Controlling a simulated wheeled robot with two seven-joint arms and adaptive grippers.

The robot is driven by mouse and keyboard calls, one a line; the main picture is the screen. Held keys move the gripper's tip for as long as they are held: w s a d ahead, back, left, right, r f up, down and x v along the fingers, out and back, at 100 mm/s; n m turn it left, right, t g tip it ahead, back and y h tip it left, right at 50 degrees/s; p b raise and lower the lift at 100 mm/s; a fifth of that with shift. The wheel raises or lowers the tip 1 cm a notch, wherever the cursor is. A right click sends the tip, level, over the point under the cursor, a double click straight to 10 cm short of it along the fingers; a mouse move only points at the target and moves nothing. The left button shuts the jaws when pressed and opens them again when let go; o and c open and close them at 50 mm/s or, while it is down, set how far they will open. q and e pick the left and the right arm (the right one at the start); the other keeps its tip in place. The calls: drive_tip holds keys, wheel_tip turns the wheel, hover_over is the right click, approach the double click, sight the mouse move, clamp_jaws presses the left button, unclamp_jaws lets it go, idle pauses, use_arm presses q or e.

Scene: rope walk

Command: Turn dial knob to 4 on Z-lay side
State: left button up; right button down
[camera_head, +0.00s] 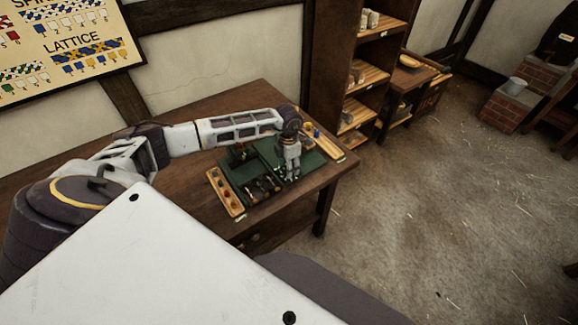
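My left gripper (289,172) points down over the right part of a dark green board (262,150) on the wooden table. It is small in the head view, and I cannot tell whether its fingers are apart or touch anything. Small dark parts (262,188) lie on the near part of the board. I cannot make out a dial knob, its numbers or a Z-lay marking; the gripper and arm cover part of the board. My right gripper is not in view.
A wooden strip with red pegs (226,192) lies left of the board, and another strip (323,140) with blue and yellow pieces lies to its right. The wooden table (190,218) has bare room at the front left. Shelves (368,78) stand behind, right of the table.

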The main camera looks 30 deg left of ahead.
use_arm(q)
drive_tip(key=shift+f, duration=0.3)
drive_tip(key=c, duration=1)
drive_tip(key=shift+c, duration=0.2)
